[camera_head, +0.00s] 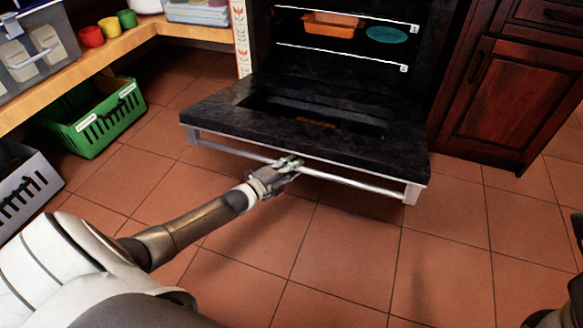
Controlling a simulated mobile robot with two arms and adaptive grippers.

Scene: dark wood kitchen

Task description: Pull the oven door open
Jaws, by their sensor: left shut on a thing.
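The oven door (370,160) is folded down and lies nearly flat in front of the oven, its dark inner face up. Its silver bar handle (345,180) runs along the front edge. My left gripper (291,163) is at the middle of the handle and shut on it, with the arm reaching in from the lower left. The oven cavity (345,60) stands open behind the door. My right gripper cannot be made out; only dark parts of my right side show at the lower right edge.
Inside the oven, an orange dish (330,25) and a teal round dish (386,35) sit on the upper rack. A green crate (95,120) and a grey crate (22,190) stand on the floor at left. Wooden cabinets (510,100) stand at right. The tiled floor in front is clear.

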